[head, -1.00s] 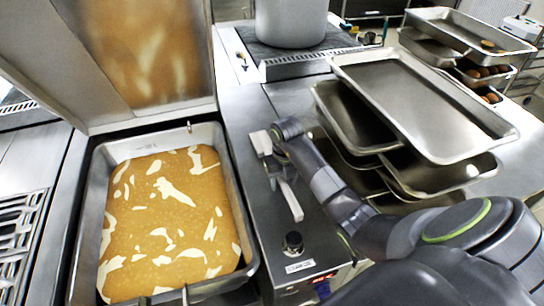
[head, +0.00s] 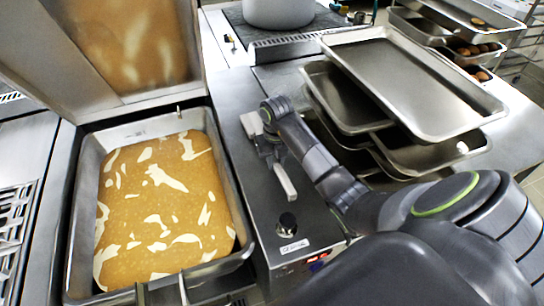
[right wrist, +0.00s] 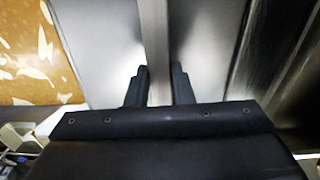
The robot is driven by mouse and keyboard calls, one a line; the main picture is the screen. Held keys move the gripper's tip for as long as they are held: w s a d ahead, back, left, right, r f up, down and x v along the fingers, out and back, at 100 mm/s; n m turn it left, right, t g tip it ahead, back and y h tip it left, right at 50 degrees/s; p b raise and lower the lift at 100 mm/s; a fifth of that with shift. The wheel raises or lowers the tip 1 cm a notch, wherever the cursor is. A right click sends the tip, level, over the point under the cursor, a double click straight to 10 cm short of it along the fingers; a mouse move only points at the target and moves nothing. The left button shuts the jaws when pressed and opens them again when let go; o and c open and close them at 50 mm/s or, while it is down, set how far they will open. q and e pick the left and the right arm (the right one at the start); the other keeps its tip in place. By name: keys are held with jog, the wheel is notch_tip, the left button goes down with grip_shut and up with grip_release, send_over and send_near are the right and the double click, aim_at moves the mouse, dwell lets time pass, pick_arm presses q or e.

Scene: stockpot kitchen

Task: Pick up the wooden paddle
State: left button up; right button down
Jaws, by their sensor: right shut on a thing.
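The wooden paddle (head: 284,182) shows as a short pale bar in the head view, lying over the steel counter between the filled pan and the stacked trays. My right gripper (head: 271,158) is around it from above, and the arm hides part of it. In the right wrist view, the paddle's straight greyish shaft (right wrist: 155,45) runs between the two dark fingers of my right gripper (right wrist: 159,85), which are shut on it. The paddle's far end is out of that view. I cannot tell whether the paddle is clear of the counter. My left gripper is not clearly in view.
A deep pan (head: 86,190) of orange-brown liquid with pale patches stands left, its lid (head: 130,50) raised. Stacked steel trays (head: 415,85) stand right of my arm. A stockpot (head: 280,12) is behind. A control box with a knob (head: 288,220) is in front.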

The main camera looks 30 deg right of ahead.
notch_tip(320, 180, up, 4)
jog(key=shift+w+r, duration=0.1)
jog(key=shift+w, duration=0.05)
notch_tip(320, 180, up, 3)
jog(key=p, duration=0.4)
jog(key=shift+r, duration=0.2)
jog(key=shift+r+p, duration=0.7)
